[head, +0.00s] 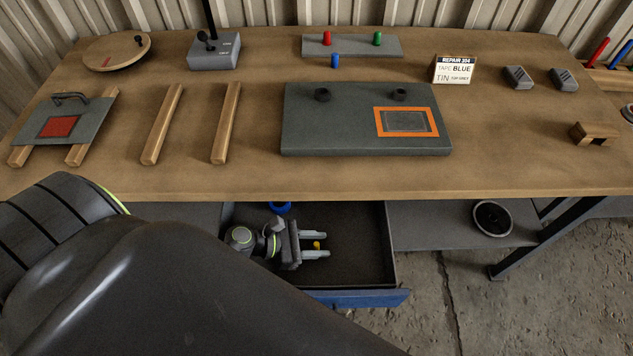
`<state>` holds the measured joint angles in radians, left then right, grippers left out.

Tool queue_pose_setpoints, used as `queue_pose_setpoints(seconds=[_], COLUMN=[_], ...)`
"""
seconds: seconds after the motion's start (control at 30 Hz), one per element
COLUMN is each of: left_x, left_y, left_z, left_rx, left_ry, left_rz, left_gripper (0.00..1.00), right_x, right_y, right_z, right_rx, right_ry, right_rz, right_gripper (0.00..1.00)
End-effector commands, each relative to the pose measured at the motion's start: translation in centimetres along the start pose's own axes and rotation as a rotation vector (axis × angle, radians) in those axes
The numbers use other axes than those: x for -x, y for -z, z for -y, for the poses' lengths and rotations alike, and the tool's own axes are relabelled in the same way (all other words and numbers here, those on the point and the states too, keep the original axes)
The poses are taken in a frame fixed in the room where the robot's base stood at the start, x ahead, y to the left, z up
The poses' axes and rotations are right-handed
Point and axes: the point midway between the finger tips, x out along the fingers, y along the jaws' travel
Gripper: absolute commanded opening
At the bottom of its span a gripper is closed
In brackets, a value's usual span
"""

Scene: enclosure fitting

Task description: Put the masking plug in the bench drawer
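My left gripper (328,244) is inside the bench drawer (367,225), which stands pulled out below the bench top. Its two fingers point right and are spread apart. A small yellow piece, which looks like the masking plug (317,245), shows between the fingers with some gap around it. I cannot tell whether it touches the drawer floor or a finger. The drawer has a dark inside and a blue front (356,299). My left arm hides the drawer's near left part. My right gripper is not in view.
A blue ring (280,207) lies at the drawer's back. On the bench top (260,180) are a grey panel (340,130) with an orange frame, wooden rails (162,125), a grey plate with a handle (85,112) and a repair card (454,69). A dark round reel (492,218) lies on the lower shelf.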

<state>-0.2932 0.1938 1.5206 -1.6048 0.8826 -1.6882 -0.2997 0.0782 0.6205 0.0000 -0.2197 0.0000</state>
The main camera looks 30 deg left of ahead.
Motion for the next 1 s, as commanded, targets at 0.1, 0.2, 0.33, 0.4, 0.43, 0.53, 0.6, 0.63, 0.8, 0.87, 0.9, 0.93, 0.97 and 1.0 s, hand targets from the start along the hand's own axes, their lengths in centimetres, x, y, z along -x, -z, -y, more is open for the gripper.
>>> queue_pose_setpoints(seconds=[0.1, 0.2, 0.33, 0.4, 0.43, 0.53, 0.6, 0.63, 0.8, 0.87, 0.9, 0.93, 0.97, 1.0], left_x=[0.0, 0.1, 0.7, 1.9, 2.5, 4.9, 6.5, 7.1, 10.0, 10.7, 11.1, 11.3, 11.6, 11.8], left_y=[0.0, -0.1, -0.1, 0.0, 0.0, 0.1, 0.1, 0.1, 0.0, 0.0, -0.1, -0.1, -0.1, -0.2], left_z=[0.0, 0.0, 0.0, 0.0, 0.0, 0.0, 0.0, 0.0, 0.0, 0.0, 0.0, 0.0, 0.0, 0.0], left_rx=[0.000, 0.000, -0.002, -0.003, -0.004, -0.004, -0.004, -0.003, -0.002, -0.002, -0.001, -0.001, -0.001, 0.000], left_ry=[0.000, 0.000, 0.000, -0.001, 0.000, 0.000, 0.002, 0.001, 0.002, 0.000, 0.000, 0.001, 0.001, 0.001], left_rz=[0.000, 0.000, -0.003, -0.004, -0.004, -0.006, -0.006, -0.006, -0.004, -0.003, -0.002, -0.003, -0.003, -0.001], left_gripper=[0.35, 0.35, 0.35, 0.35, 0.35, 0.35, 0.35, 0.35, 0.35, 0.35, 0.35, 0.35, 0.35, 0.35], right_x=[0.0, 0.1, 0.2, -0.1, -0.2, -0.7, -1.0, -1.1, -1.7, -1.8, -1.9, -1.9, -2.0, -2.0], right_y=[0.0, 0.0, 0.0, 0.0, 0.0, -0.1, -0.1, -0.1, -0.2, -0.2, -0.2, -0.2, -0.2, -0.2], right_z=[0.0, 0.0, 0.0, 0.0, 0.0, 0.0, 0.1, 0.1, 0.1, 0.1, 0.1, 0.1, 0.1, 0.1], right_rx=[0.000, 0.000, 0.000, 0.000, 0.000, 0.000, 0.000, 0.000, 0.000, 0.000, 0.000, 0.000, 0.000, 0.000], right_ry=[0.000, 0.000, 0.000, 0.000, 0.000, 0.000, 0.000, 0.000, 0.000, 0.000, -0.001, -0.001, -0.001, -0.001], right_rz=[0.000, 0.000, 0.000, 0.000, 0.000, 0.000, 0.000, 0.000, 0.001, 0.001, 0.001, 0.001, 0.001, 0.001], right_gripper=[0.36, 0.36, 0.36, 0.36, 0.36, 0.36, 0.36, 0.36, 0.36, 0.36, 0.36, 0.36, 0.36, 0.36])
